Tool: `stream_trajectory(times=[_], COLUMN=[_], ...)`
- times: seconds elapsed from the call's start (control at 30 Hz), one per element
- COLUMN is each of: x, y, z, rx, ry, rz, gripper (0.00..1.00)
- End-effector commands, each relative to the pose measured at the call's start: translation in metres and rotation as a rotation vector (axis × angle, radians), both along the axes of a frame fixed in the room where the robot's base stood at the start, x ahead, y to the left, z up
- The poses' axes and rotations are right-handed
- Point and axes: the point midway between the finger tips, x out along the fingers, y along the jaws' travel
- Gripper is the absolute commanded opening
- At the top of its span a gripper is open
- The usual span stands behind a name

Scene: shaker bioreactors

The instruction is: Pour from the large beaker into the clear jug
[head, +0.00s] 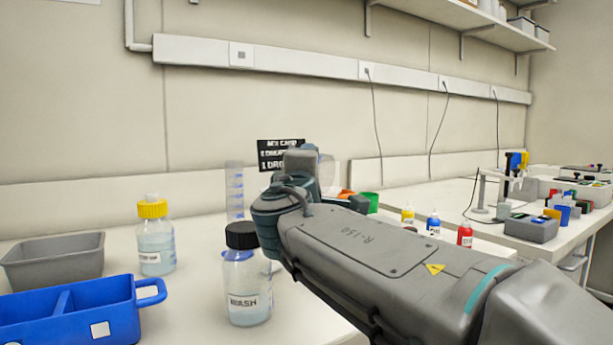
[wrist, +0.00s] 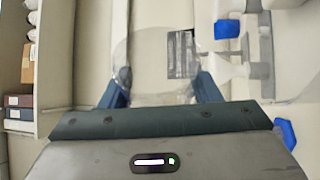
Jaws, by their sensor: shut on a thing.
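My gripper (wrist: 163,92) shows in the wrist view with its two blue fingers apart, shut on a clear, see-through vessel (wrist: 150,55), which looks like the large beaker. In the head view a pale, clear part of this beaker (head: 327,172) shows just right of my grey wrist, above the bench. The fingers are hidden there. The wrist view is rolled, with the shelf on its left, so the beaker's tilt and contents are hard to tell. I cannot make out the clear jug for sure; my arm hides part of the bench.
A clear cylinder with blue bands (head: 235,190) stands left of my wrist. A black-capped WASH bottle (head: 247,290) is close to my arm. A yellow-capped bottle (head: 155,240), grey bin (head: 55,262) and blue tray (head: 75,315) are at left. A black sign (head: 280,153) is behind.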

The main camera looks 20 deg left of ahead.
Motion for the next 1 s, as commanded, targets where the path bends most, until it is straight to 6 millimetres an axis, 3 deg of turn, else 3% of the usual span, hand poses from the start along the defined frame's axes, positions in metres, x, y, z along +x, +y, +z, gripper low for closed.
stream_trajectory(times=[1.0], x=[-0.0007], y=[-0.0037], z=[0.0031], rx=[0.090], ry=[-0.017], rz=[0.000], gripper=[0.24])
